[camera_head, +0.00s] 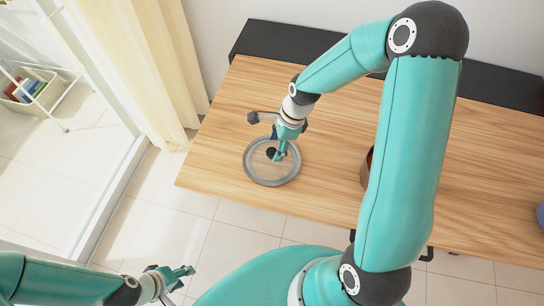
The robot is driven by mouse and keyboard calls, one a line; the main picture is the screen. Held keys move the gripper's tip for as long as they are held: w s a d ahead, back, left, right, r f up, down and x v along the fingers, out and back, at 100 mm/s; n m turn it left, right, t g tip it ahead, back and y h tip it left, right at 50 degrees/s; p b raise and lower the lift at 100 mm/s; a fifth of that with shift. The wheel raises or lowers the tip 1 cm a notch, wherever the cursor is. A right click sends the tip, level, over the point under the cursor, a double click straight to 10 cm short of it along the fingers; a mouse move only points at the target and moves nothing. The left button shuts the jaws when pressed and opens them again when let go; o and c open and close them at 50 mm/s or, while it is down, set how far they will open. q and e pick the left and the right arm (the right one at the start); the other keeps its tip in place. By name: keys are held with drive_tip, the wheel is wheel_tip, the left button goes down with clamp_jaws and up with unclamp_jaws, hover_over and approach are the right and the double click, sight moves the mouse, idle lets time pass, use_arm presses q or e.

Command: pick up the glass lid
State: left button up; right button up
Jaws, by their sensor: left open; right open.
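The round glass lid (258,168), with a grey rim and a dark knob, lies on the wooden table (335,185) near its left end. My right gripper (279,154) is open and points down over the lid, with its fingers at the knob. Whether the fingers touch the knob or straddle it cannot be told. The gripper hides the upper right part of the lid. My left gripper (188,271) is open and empty, low over the floor in front of the table.
A brown round object (366,167) stands on the table, partly hidden behind my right arm. A bluish object (540,214) shows at the right edge. A dark strip (280,42) runs behind the table. A cream curtain (150,70) hangs at left, and tiled floor is clear in front.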

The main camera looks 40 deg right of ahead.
sight(272, 150)
drive_tip(key=p+x, duration=0.1)
drive_tip(key=x, duration=0.3)
drive_tip(key=shift+w+a, duration=0.15)
drive_tip(key=shift+w, duration=0.05)
clamp_jaws()
